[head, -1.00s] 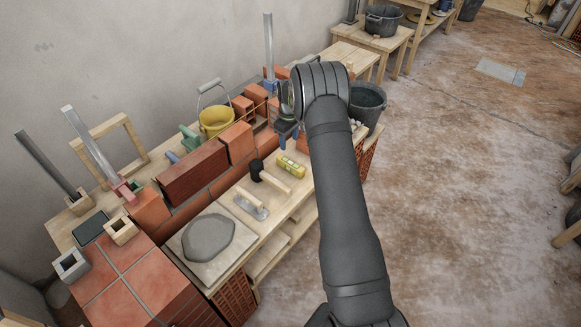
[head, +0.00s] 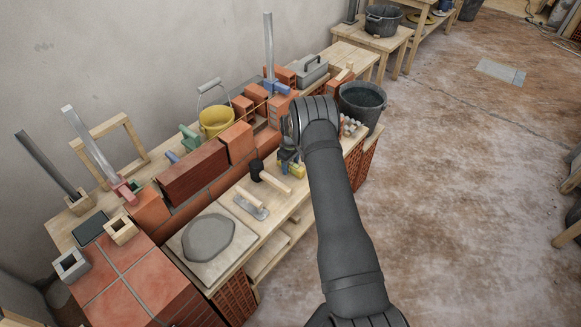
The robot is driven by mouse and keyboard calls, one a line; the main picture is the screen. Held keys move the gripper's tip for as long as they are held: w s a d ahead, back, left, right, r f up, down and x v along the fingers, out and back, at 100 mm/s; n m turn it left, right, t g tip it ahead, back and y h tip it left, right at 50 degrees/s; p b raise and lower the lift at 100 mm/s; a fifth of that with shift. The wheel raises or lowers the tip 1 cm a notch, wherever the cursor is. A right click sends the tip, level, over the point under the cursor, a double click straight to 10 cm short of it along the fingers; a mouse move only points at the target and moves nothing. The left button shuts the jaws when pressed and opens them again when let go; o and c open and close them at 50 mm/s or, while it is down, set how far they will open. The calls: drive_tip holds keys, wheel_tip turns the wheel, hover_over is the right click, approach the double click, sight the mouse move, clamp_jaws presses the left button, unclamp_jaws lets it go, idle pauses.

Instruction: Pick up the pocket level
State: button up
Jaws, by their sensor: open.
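The pocket level appears to be the small yellow block (head: 298,170) on the wooden bench top, to the right of the black-headed mallet. My gripper (head: 287,160) is open, low over its left and far part, and hides some of it. Whether the fingers touch the level or stand around it cannot be told from this view.
A mallet (head: 272,177) and a trowel (head: 250,206) lie close by on the bench. A low brick wall (head: 193,172) runs behind, with a yellow bucket (head: 214,121) beyond. A dark bucket (head: 363,101) stands to the right. Mortar (head: 208,237) sits on a board in front.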

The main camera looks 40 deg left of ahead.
drive_tip(key=shift+f, duration=0.2)
drive_tip(key=shift+c, duration=0.4)
drive_tip(key=c, duration=1)
drive_tip(key=shift+c, duration=0.2)
